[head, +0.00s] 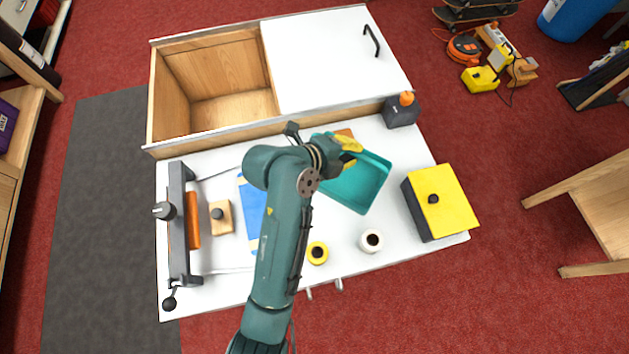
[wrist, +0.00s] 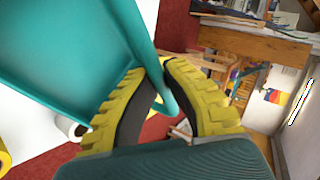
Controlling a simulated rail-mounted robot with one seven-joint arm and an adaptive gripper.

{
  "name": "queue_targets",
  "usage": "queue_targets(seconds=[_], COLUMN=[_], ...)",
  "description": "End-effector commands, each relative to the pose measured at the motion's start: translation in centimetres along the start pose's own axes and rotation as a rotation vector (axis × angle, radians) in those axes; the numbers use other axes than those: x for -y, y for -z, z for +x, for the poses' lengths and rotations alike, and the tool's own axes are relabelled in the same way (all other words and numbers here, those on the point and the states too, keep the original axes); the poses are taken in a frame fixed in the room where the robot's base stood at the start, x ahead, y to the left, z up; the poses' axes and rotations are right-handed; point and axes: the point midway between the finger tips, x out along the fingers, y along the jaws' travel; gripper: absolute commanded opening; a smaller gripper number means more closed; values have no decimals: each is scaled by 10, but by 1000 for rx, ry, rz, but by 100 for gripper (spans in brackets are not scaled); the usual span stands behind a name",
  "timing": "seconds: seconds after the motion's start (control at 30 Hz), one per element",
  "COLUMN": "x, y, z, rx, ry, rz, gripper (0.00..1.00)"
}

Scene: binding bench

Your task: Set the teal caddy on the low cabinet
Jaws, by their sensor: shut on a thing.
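The teal caddy (head: 359,187) is an open, shallow tray above the white bench top in the head view, and its inside looks empty. My gripper (head: 349,153) is shut on the caddy's wall at its upper edge. In the wrist view the yellow ribbed fingers of my gripper (wrist: 161,78) lie on either side of the wall of the caddy (wrist: 75,45). The caddy appears raised off the bench and tilted. The low cabinet (head: 325,62) stands behind the bench, with an open wooden compartment at left and a white panel with a dark handle at right.
On the bench are a yellow-topped box (head: 440,200), a white spool (head: 371,241), a yellow spool (head: 317,253), a dark block with an orange knob (head: 402,110), a wooden block (head: 221,217) and a dark press frame (head: 180,225). The cabinet's white panel is clear.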

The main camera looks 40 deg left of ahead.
Motion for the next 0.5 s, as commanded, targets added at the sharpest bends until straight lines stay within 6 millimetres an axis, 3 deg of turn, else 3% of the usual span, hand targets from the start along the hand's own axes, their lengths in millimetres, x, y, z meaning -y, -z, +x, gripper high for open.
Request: queue_targets(seconds=[0.17,0.5], x=[-7,-53], y=[-10,-22], z=[5,37], rx=[11,11], ry=[2,2], rz=[-8,-7], gripper=[0,0])
